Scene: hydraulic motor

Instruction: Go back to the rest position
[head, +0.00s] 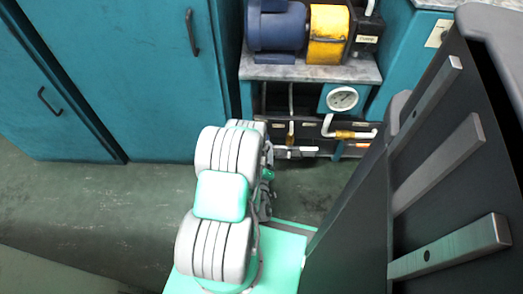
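My arm, in pale grey and mint green, is folded in the lower middle of the head view. Its links hide most of what lies behind them. Small grey and dark parts show just right of the arm, and I cannot tell whether they belong to my gripper. The fingers cannot be made out, nor whether anything is held. The hydraulic unit stands beyond the arm, with a blue motor (276,27) joined to a yellow coupling housing (327,34) on a grey slab (308,71).
Below the slab are a round white gauge (342,98) and pipes, one with a yellow part (345,134). Teal cabinets (131,70) with dark handles (192,32) line the left. The green floor (100,200) is clear at lower left. The arm's far end appears close to the pipework.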

